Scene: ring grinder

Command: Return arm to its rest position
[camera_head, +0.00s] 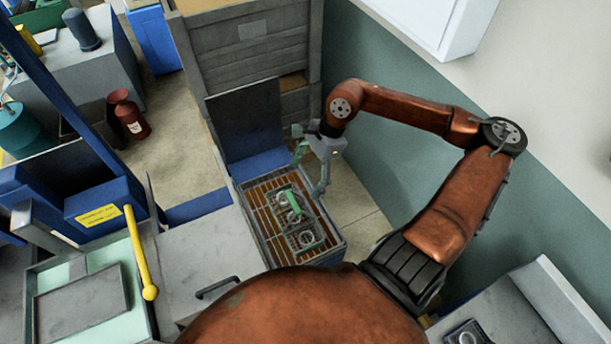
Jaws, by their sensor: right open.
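My right arm comes in from the right, bends at its elbow and reaches back toward the middle. My right gripper (311,168) is open, just above and behind the far right corner of a box with a slatted floor (334,249). It looks empty. In the box lies a green-framed tray (305,243) with metal ring-like parts (293,216) on it. The gripper appears apart from these parts. My left gripper is not in the picture.
A grey wooden crate stack (245,50) stands behind the box, with a green-grey wall at right. At left are a blue machine with a yellow lever (138,250) and a grey cabinet top (205,262). A red canister (128,115) stands on the floor.

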